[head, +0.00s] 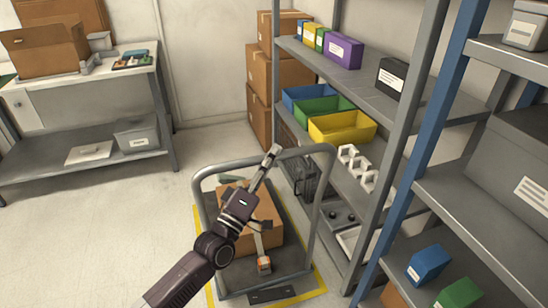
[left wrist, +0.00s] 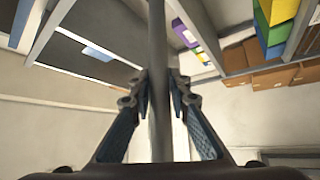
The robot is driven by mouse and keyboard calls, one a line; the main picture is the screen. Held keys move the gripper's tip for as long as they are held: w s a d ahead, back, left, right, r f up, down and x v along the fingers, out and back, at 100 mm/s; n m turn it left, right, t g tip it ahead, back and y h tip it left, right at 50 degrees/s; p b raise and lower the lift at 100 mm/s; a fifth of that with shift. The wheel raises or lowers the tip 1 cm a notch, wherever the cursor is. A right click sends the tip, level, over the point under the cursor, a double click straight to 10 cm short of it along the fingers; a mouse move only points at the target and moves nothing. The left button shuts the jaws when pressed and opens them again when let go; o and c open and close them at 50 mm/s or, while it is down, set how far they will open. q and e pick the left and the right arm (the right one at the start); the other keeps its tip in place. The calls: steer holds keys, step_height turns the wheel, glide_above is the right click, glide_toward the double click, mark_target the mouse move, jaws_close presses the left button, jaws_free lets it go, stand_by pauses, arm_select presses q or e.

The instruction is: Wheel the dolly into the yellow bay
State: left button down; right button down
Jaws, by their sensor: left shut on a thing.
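The dolly has a dark platform (head: 290,262) and a tall grey tube handle (head: 322,190). The far line is hidden. My left gripper (head: 272,156) is at the top bar of the handle. In the left wrist view, its fingers (left wrist: 158,95) close on both sides of the grey bar. My right gripper is out of view.
A grey shelf rack (head: 400,165) with coloured bins stands close on the dolly's right. Stacked cartons (head: 259,115) stand behind. A workbench (head: 160,110) is at the back left. Open floor (head: 90,230) lies to the left.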

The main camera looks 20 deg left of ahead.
arm_select(q)
steer(key=shift+d+f, duration=0.2)
steer(key=shift+f, duration=0.05)
steer(key=c, duration=2)
jaws_free()
steer(key=shift+s, duration=0.15)
steer(key=shift+o, duration=1)
steer(key=shift+s+r, duration=0.1)
steer(key=shift+r, duration=0.05)
steer(key=v, duration=1.2)
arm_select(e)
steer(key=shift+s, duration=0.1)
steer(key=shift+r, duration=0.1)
